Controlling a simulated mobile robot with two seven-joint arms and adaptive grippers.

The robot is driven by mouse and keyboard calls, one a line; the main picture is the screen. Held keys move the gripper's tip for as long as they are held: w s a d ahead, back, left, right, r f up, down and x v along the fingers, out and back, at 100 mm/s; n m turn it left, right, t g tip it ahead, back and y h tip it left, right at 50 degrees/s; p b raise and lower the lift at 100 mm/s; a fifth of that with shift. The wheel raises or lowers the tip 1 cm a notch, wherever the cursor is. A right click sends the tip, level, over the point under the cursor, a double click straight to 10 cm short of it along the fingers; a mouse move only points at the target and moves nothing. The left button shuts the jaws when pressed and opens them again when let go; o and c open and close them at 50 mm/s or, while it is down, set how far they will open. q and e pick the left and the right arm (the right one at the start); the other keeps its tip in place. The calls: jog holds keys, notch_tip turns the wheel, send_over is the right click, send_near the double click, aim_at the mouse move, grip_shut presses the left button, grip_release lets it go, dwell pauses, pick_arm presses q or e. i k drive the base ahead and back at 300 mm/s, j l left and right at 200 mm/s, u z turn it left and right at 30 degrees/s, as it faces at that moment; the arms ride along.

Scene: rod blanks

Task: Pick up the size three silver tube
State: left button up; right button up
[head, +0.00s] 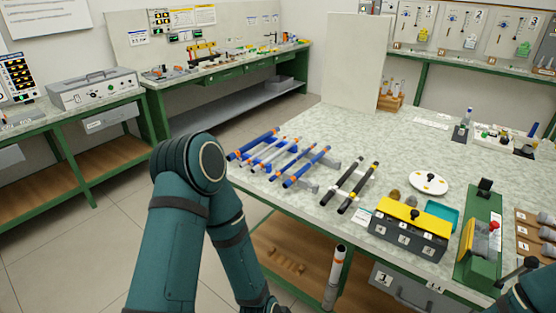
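Several tubes lie side by side on a rack on the speckled table (400,140). Blue tubes (306,167) lie at its outer sides, and thinner silver tubes (275,152) with orange marks lie between them. Sizes on the tubes are too small to read, so I cannot tell which silver tube is size three. One teal arm of mine rises in front of the table's left end and bends back down, its elbow left of the rack. A bit of my other arm shows at the bottom right corner. Neither gripper is in view.
Two black rods (343,181) lie right of the tubes. A numbered dark box with a yellow top (408,222), a white disc (429,183) and a green device (480,235) stand farther right. A white tube with an orange band (336,270) stands at the table's front. The table's back middle is clear.

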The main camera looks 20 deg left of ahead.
aim_at(263, 163)
jog(key=i+j, duration=0.15)
jog(key=j, duration=0.25)
jog(key=i+j, duration=0.15)
jog(key=j, duration=0.25)
jog(key=i+j, duration=0.15)
jog(key=j, duration=0.25)
jog(key=i+j, duration=0.15)
jog(key=j, duration=0.2)
jog(key=i+j, duration=0.15)
jog(key=j, duration=0.25)
